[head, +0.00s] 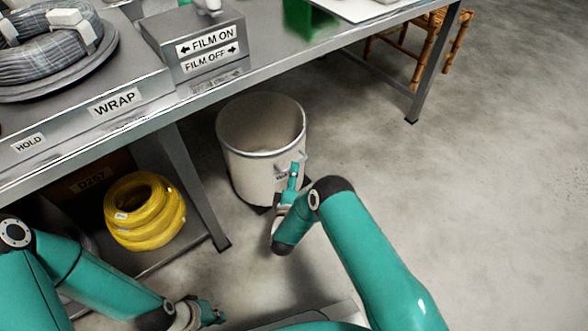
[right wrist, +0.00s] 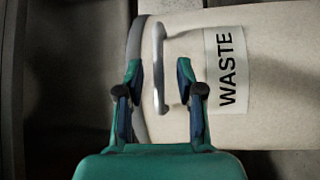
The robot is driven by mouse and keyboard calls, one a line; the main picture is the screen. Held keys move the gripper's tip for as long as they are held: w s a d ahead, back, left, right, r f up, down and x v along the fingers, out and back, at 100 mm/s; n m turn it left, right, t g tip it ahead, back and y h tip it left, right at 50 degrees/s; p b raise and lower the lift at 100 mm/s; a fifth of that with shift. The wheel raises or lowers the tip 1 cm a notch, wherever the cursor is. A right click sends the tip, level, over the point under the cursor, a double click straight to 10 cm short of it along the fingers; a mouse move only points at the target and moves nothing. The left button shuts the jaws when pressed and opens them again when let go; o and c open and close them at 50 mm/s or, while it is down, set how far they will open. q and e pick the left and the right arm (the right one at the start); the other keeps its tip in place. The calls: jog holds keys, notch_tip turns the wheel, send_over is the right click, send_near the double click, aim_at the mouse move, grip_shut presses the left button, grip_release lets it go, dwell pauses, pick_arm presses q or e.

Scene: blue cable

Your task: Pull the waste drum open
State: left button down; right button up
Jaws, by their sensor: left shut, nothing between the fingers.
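The waste drum (head: 250,165) is a cream open-topped bin on the floor under the table's edge. In the right wrist view its wall (right wrist: 275,75) bears a WASTE label (right wrist: 226,70) and a metal bar handle (right wrist: 159,70). My right gripper (head: 294,172) is at the drum's front side. In the right wrist view my right gripper (right wrist: 160,75) is open, with one finger on each side of the handle and gaps between. My left gripper (head: 214,315) is shut and empty, low in the head view, well away from the drum.
The metal table (head: 330,50) spans above and behind the drum; one leg (head: 190,185) stands left of it. Yellow coiled hose (head: 145,212) lies under the table. A bamboo stool (head: 410,45) stands at the back right. Floor right of the drum is clear.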

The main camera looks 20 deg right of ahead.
jog(key=shift+b+x, duration=0.35)
jog(key=shift+x, duration=1.2)
grip_shut()
jog(key=shift+a, duration=0.1)
